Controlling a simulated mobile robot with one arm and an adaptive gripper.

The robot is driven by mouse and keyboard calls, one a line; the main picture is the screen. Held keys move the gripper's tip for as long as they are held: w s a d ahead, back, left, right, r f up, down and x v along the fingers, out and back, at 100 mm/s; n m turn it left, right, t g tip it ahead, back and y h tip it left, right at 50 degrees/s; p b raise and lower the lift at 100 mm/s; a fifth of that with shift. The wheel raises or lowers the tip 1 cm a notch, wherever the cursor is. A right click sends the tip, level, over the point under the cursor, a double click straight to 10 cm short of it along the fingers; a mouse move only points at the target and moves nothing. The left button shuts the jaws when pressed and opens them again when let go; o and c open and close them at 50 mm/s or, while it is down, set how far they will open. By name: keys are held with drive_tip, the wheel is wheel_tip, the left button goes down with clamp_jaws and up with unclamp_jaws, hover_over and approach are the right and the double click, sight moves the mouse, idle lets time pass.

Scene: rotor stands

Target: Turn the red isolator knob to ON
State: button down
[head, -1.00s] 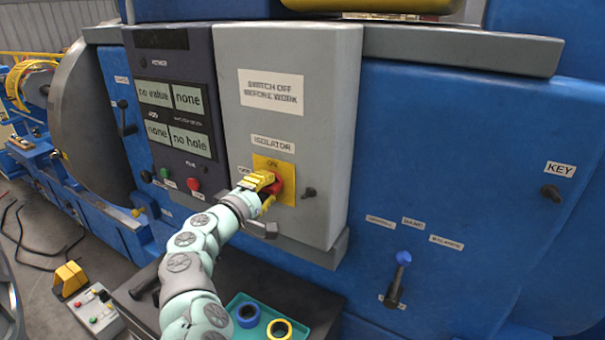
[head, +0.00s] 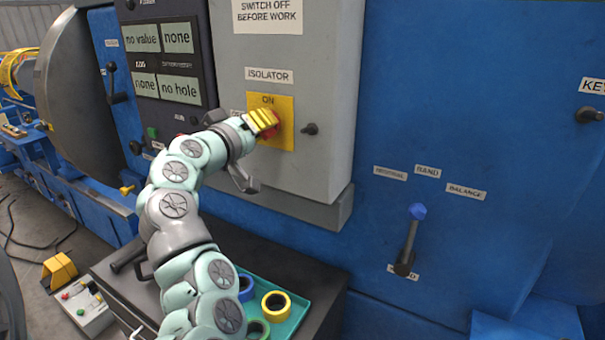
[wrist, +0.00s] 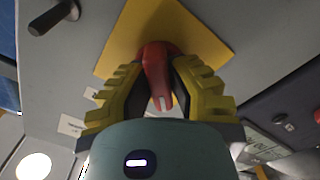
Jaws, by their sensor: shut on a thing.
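The red isolator knob (wrist: 157,65) sits on a square yellow plate (head: 285,108) marked ON at its top, on a grey cabinet front. My gripper (wrist: 160,75) is shut on the knob, one yellow finger on each side of it in the wrist view. In the head view my gripper (head: 264,123) reaches the plate from the left and hides most of the knob. A label left of the plate is partly covered.
A dark latch (head: 310,129) sticks out right of the plate. Below are a blue-knobbed lever (head: 410,242) and a teal tray (head: 297,315) with tape rolls. A display panel (head: 160,60) is to the left.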

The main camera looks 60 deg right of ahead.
drive_tip(key=m+b, duration=0.3)
drive_tip(key=b, duration=0.3)
drive_tip(key=f+m+b, duration=0.1)
drive_tip(key=m+b, duration=0.1)
drive_tip(key=b, duration=0.5)
drive_tip(key=shift+m, duration=0.4)
drive_tip(key=m+b, duration=0.1)
drive_tip(key=b, duration=0.1)
drive_tip(key=m+b, duration=0.1)
drive_tip(key=b, duration=0.2)
drive_tip(key=shift+r+m+b, duration=0.2)
drive_tip(key=shift+m+b, duration=0.1)
drive_tip(key=shift+b, duration=0.05)
drive_tip(key=shift+r+m+b, duration=0.2)
drive_tip(key=shift+m+b, duration=0.2)
drive_tip(key=shift+b, duration=0.15)
drive_tip(key=c, duration=0.9)
unclamp_jaws()
drive_tip(key=shift+d, duration=0.1)
drive_tip(key=shift+r, duration=0.1)
